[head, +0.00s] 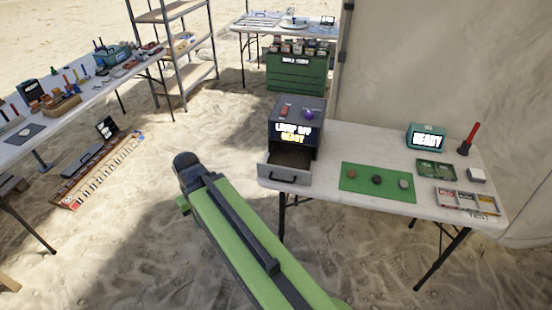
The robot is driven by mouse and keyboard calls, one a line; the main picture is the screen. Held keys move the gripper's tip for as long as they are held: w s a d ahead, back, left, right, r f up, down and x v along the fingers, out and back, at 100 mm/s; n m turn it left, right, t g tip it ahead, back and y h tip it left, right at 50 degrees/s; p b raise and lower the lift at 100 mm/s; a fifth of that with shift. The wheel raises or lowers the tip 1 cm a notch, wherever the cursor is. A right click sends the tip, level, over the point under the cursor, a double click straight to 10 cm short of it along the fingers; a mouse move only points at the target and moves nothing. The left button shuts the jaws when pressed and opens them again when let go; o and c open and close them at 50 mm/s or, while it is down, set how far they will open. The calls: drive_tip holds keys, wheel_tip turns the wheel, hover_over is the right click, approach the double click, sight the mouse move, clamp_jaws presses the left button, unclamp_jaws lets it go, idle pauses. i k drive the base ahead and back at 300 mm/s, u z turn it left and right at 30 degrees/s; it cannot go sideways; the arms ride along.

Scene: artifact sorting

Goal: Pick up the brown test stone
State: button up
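A small reddish-brown stone (352,173) lies at the left of a green mat (366,190) on the white table at the right. A dark stone (377,180) lies in the middle of the mat and a grey stone (404,184) at its right. The stones are apart from each other. My green and black arm reaches up from the bottom, left of this table. My gripper's fingers do not show.
A dark box (296,120) with a lit sign and a pulled-out drawer (284,176) stands at the table's left end. A green tray (436,170), a sectioned tray (467,201) and a teal "READY" device (427,138) are at the right. Sandy floor is open left of the table.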

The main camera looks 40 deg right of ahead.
sight(351, 174)
drive_tip(key=z, duration=1)
